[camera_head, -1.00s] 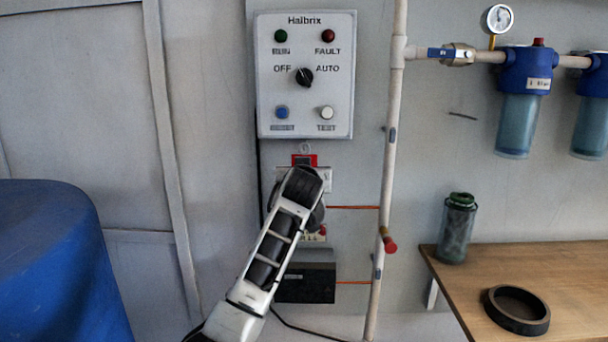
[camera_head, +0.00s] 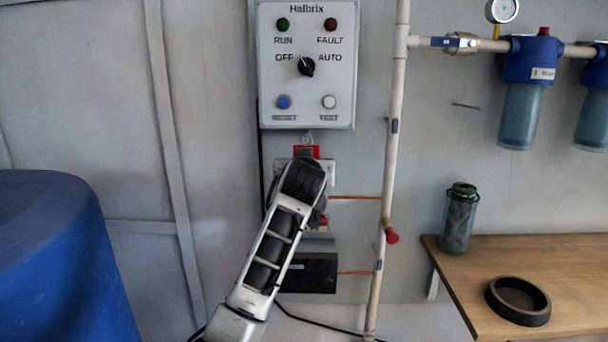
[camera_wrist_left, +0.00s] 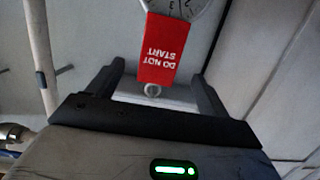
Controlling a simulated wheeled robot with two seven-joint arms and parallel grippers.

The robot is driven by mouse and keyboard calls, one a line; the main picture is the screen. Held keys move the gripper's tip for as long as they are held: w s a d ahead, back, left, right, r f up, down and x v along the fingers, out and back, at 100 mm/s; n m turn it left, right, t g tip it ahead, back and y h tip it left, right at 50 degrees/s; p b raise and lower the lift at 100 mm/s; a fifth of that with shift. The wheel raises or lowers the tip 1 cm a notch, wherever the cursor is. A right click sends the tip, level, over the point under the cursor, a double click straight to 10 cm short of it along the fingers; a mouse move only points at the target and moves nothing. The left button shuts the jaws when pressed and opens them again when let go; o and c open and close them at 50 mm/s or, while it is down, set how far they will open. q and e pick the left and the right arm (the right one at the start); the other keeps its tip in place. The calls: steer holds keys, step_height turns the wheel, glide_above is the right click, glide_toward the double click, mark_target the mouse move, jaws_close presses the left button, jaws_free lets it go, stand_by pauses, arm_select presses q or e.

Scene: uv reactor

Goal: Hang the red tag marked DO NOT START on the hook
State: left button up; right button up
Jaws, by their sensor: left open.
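The red tag (camera_head: 299,150) is just below the grey control panel (camera_head: 347,110) in the head view, mostly hidden by my left wrist. A small pale ring or hook (camera_head: 307,138) shows just above it; I cannot tell whether the tag hangs on it. In the left wrist view the tag (camera_wrist_left: 160,50) reads DO NOT START upside down, with a pale ring (camera_wrist_left: 152,90) at its lower picture end. My left gripper (camera_wrist_left: 157,70) is open. Its fingers stand apart on either side of the tag, with gaps to both edges. My right gripper is not in view.
A white dial (camera_wrist_left: 175,8) shows past the tag in the left wrist view. A pipe (camera_head: 389,180) with a red-handled valve runs right of my arm. A blue drum (camera_head: 60,260) stands left. A wooden bench (camera_head: 575,270) holds a green jar (camera_head: 458,215) and a black ring (camera_head: 518,301).

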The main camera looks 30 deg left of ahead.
arm_select(q)
steer(key=v, duration=1.2)
steer(key=shift+s, duration=0.2)
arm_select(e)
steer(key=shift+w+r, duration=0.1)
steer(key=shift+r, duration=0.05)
arm_select(q)
steer(key=shift+w, duration=0.1)
steer(key=x, duration=1.4)
steer(key=shift+w+a+r, duration=0.15)
steer(key=shift+w+a, duration=0.05)
steer(key=shift+w, duration=0.15)
